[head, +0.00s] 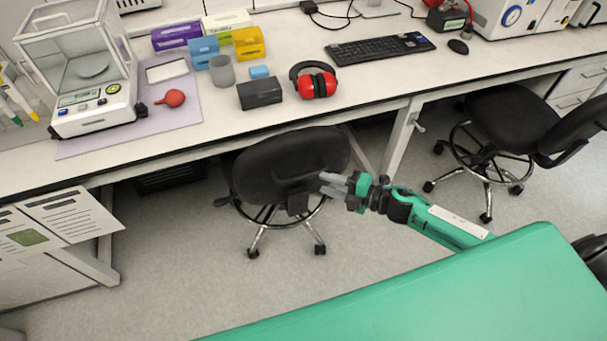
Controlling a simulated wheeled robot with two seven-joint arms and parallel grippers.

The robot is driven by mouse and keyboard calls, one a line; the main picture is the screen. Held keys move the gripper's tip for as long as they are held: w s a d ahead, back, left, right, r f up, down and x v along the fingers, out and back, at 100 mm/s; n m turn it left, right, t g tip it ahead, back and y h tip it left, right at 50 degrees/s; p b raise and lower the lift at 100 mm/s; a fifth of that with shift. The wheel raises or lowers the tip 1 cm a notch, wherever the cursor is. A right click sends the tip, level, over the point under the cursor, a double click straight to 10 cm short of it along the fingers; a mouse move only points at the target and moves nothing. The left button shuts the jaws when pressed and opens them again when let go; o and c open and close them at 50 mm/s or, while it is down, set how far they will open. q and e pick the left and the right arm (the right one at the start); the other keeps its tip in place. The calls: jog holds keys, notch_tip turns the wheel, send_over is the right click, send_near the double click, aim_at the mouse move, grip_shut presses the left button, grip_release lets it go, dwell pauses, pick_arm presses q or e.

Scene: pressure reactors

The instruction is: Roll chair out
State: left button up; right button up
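A black office chair (268,170) stands under the lab bench, left of the picture's middle, with its backrest toward me. Its metal base and casters show on the floor below the backrest; its seat is mostly hidden. My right gripper (332,184) is in front of the right part of the backrest, its grey fingers pointing left. The fingers look spread a little apart, with nothing seen between them. I cannot tell whether they touch the backrest. My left gripper is not in view.
A second black chair (520,130) stands at the right. The bench (300,118) carries a balance (85,85), red ear defenders (315,82), boxes and a keyboard (380,47). A bench leg (398,140) stands right of the chair. The grey floor (190,260) in front is clear.

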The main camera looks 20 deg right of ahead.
aim_at(307, 178)
jog(key=p+x, duration=0.1)
jog(key=x, duration=0.7)
jog(key=shift+p, duration=0.3)
grip_shut()
